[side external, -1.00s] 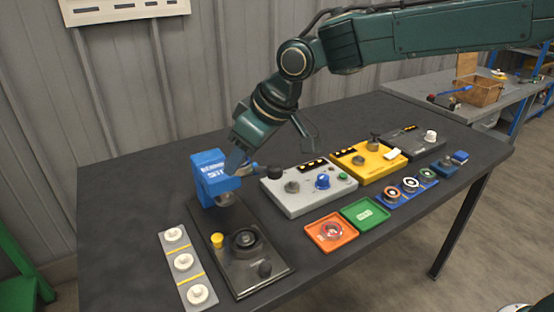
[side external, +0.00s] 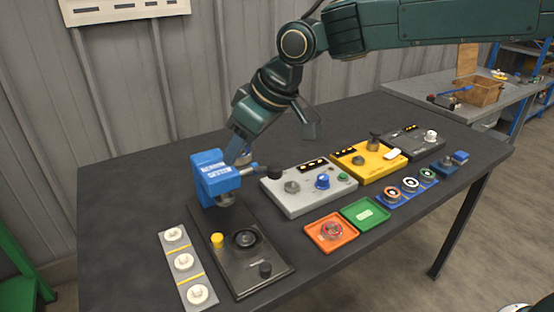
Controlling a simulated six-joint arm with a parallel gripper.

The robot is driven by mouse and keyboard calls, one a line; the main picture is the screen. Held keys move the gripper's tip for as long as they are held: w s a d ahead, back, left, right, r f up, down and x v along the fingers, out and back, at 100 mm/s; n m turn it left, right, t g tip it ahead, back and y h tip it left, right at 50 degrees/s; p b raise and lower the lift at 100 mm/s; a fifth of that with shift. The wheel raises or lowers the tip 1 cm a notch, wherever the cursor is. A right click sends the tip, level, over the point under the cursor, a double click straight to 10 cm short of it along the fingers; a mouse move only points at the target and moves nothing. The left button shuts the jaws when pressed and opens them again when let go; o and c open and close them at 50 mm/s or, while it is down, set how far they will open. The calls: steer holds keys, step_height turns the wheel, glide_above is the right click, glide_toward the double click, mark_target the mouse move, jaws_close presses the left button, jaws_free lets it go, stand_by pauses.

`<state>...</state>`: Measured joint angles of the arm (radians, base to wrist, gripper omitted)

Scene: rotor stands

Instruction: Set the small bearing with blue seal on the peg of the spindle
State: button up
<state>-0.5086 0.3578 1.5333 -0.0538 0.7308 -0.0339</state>
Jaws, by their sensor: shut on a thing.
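My gripper (side external: 238,150) is at the end of the arm, pointing down behind the top of the blue machine head (side external: 212,180). Its fingertips are mostly hidden by that head. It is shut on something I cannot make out. The blue head stands at the back of a black base plate (side external: 262,284), with a grey round part under it and a black-knobbed lever to its right. A round black fitting (side external: 245,239) sits on the plate; whether it is the spindle with the peg I cannot tell. Several small ringed bearings (side external: 411,185) sit in a blue tray; no blue seal is clear.
A grey strip with white discs (side external: 183,261) lies left of the plate. A grey control box (side external: 307,197), yellow box (side external: 364,170) and dark box (side external: 410,146) stand to the right. An orange tray (side external: 314,231) and green tray (side external: 365,213) lie in front.

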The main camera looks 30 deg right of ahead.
step_height(320, 180, up, 4)
steer(key=r, duration=0.1)
steer(key=w+d, duration=0.5)
steer(key=d, duration=0.5)
steer(key=w+d, duration=0.6)
steer(key=d, duration=0.4)
step_height(320, 180, down, 16)
steer(key=shift+s+a, duration=0.25)
steer(key=shift+f, duration=0.15)
steer(key=shift+f, duration=2.35)
steer(key=shift+f, duration=1.7)
stand_by(0.5)
